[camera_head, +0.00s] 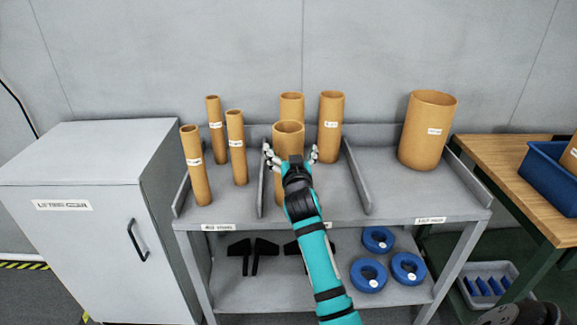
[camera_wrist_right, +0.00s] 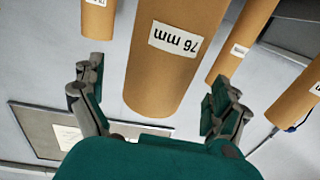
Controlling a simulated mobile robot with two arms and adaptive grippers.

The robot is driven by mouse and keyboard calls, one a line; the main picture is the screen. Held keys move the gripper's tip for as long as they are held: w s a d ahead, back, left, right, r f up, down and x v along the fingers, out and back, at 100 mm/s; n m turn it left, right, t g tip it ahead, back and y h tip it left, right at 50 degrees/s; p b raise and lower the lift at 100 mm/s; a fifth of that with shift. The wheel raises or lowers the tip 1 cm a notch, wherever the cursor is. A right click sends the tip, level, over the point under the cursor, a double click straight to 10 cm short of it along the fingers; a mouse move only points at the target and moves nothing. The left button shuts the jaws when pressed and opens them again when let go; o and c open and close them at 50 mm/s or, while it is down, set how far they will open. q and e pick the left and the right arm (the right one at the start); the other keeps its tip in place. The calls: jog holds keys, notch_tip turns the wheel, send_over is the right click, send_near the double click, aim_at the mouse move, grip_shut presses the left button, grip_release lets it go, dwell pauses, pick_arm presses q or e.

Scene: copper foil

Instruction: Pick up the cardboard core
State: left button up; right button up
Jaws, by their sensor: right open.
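A tan cardboard core (camera_head: 288,133) stands upright in the middle compartment of a grey rack shelf (camera_head: 345,210). In the head view my right gripper (camera_head: 291,154) is in front of it, fingers spread to its left and right, hiding much of its lower part. In the right wrist view this core (camera_wrist_right: 160,75) carries a "76 mm" label and lies between the fingers of the open right gripper (camera_wrist_right: 160,92). Gaps show on both sides there; I see no grip on it. My left gripper is not in view.
Two cores (camera_head: 292,103) (camera_head: 331,122) stand close behind. Thinner cores (camera_head: 196,165) stand left beyond a low divider (camera_head: 263,190); a wide core (camera_head: 427,130) stands right. Blue rings (camera_head: 378,239) lie below. A grey cabinet (camera_head: 85,235) and wooden table (camera_head: 500,165) flank the rack.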

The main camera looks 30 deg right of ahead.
jog(key=x, duration=0.4)
jog(key=shift+w+p, duration=0.3)
jog(key=shift+w, duration=0.15)
jog(key=c, duration=1.7)
